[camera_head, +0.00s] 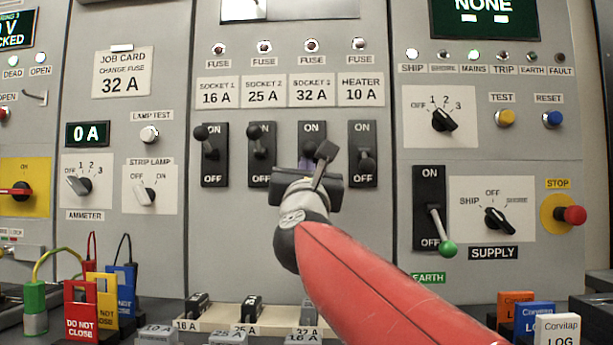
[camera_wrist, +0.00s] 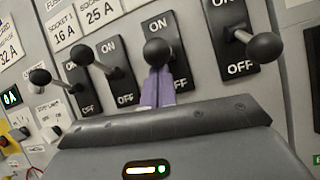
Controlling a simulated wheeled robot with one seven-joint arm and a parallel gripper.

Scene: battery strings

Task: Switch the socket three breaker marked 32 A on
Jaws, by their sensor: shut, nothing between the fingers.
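The socket three breaker (camera_head: 313,130), a black plate under the 32 A label (camera_head: 312,93), is third in a row of breakers. My gripper (camera_head: 305,163) is in front of its lower half and hides most of its lever and its OFF mark. In the wrist view the breaker (camera_wrist: 181,62) shows its round black knob (camera_wrist: 156,51) between ON and OFF marks. My purple fingers (camera_wrist: 158,88) are shut and empty, just below that knob. I cannot tell whether they touch it. The knob appears lower than the raised ones on its left.
The socket 1 breaker (camera_head: 214,172) and socket 2 breaker (camera_head: 262,172) stand left, knobs up near ON. The heater breaker (camera_head: 362,136) stands close on the right, its knob lower.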

